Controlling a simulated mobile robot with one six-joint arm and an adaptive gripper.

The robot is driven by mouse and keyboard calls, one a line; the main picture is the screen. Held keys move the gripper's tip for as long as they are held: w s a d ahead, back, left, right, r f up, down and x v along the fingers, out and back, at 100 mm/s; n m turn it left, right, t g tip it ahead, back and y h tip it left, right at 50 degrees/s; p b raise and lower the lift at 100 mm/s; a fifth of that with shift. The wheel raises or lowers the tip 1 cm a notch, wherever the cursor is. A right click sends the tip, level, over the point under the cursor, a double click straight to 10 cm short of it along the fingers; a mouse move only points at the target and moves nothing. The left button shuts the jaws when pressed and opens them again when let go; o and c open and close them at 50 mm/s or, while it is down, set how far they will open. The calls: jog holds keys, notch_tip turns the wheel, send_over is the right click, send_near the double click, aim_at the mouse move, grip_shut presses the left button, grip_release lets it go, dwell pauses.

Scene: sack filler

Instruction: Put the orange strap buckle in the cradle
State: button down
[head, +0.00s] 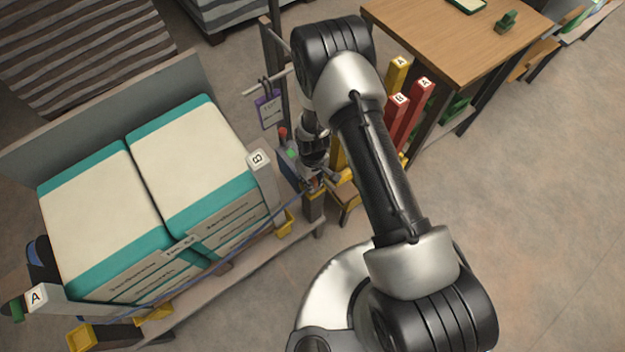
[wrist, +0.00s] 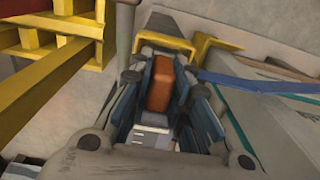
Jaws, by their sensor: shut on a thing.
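In the wrist view, my gripper (wrist: 164,78) is shut on the orange strap buckle (wrist: 160,90), which sits between its two blue-padded fingers. A grey and white piece shows below the buckle between the fingers. Just beyond the fingertips is a yellow bracket (wrist: 206,46) by a dark grey post top; it may be the cradle, and I cannot tell whether the buckle touches it. In the head view, my gripper (head: 318,180) is low beside the post marked B, and the buckle is hidden there.
A blue strap (head: 222,262) runs across the front of two cream and teal sacks (head: 190,165) towards my gripper; it also shows in the wrist view (wrist: 255,84). Yellow and red lettered posts (head: 410,112) stand close to the right, by a wooden table (head: 455,40). Open floor lies right.

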jog(key=shift+f, duration=0.25)
jog(key=c, duration=1.5)
grip_release()
jog(key=shift+r, duration=0.1)
jog(key=shift+r, duration=0.1)
notch_tip(320, 180, up, 12)
jog(key=p, duration=0.3)
jog(key=shift+r+p, duration=0.1)
jog(key=shift+p, duration=0.25)
